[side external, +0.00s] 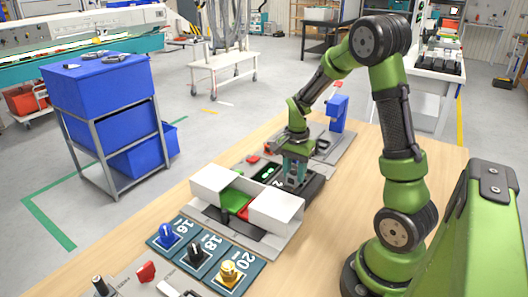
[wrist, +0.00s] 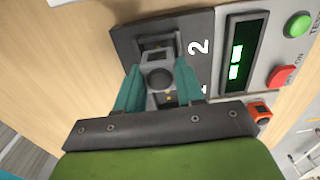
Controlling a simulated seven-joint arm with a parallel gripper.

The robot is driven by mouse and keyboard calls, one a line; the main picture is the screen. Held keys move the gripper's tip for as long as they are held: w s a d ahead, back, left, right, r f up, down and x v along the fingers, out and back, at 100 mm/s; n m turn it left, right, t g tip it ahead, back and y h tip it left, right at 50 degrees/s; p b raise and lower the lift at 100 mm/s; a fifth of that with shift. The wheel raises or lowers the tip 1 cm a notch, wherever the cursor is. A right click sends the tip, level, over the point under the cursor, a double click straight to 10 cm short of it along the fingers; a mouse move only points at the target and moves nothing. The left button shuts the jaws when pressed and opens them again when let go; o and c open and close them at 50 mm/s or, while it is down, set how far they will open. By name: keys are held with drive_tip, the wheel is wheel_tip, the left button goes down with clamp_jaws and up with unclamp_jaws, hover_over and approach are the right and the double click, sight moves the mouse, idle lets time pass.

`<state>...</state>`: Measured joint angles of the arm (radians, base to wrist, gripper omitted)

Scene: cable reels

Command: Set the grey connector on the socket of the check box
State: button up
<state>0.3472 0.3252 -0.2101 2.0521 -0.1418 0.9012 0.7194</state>
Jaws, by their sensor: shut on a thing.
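My gripper (wrist: 157,78) has its teal fingers closed on the grey connector (wrist: 158,57), a grey block with a dark round part, seen in the wrist view. In the side external view my gripper (side external: 294,178) points down over the dark socket part of the check box (side external: 315,187). In the wrist view the check box (wrist: 200,22) has a dark plate marked 2, with a recess at the connector's far end. The connector is over this plate. I cannot tell whether it touches the socket, which it and the fingers partly hide.
The check box has a lit green display (wrist: 236,52), a green button (wrist: 298,25) and a red button (wrist: 281,75). A white holder (side external: 276,207) stands in front. Numbered tiles (side external: 198,254) bear blue, black and gold parts. A blue stand (side external: 338,113) is behind. Bare wood lies right.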

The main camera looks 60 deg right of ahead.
drive_tip(key=shift+f, duration=0.1)
drive_tip(key=shift+f, duration=0.95)
drive_tip(key=o, duration=1.1)
drive_tip(key=shift+r, duration=0.1)
wheel_tip(320, 180, up, 8)
drive_tip(key=shift+f, duration=0.1)
